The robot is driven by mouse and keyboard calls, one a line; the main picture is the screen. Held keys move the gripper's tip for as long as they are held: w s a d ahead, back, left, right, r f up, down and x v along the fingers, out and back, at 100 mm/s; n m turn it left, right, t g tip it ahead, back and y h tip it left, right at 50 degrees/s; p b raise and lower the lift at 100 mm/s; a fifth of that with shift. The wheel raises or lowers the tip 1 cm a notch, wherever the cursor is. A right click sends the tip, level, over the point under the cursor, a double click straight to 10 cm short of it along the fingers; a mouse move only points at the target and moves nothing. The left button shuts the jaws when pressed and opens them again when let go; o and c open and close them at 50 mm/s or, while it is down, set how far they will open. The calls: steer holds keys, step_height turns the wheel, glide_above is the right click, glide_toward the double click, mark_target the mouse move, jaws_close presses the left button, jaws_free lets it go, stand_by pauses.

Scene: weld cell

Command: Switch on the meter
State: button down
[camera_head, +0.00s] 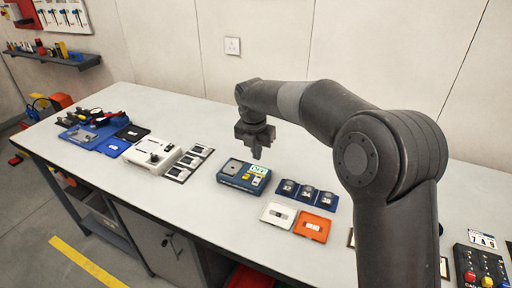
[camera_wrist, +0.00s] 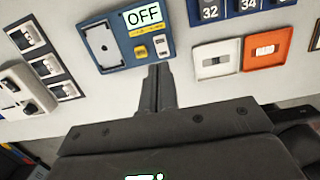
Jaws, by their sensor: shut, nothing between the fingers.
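The meter (camera_head: 244,176) is a blue box on the bench with a grey panel, a display and small controls. In the wrist view the meter (camera_wrist: 104,50) has a display (camera_wrist: 142,15) that reads OFF, with a yellow control (camera_wrist: 140,51) and a pale control (camera_wrist: 162,47) below it. My gripper (camera_head: 257,154) points down above the meter in the head view. In the wrist view the closed fingertips (camera_wrist: 158,68) show just below the two controls; whether they touch the meter I cannot tell. The gripper is shut and empty.
A white plate (camera_head: 277,216) and an orange plate (camera_head: 312,226) with switches lie right of the meter, below several blue numbered units (camera_head: 307,194). A white device (camera_head: 155,152) and dark switches (camera_head: 188,163) lie left. The bench front (camera_head: 215,226) is clear.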

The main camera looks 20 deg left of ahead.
mark_target(259, 177)
steer(key=f, duration=0.6)
steer(key=w+f, duration=0.1)
steer(key=f, duration=0.2)
steer(key=shift+w, duration=0.1)
steer(key=shift+w+f, duration=0.15)
steer(key=shift+f, duration=0.05)
steer(key=shift+f+g, duration=0.1)
steer(key=shift+g, duration=0.2)
steer(key=shift+s, duration=0.9)
step_height(259, 177, up, 14)
steer(key=s, duration=0.1)
steer(key=shift+s, duration=0.4)
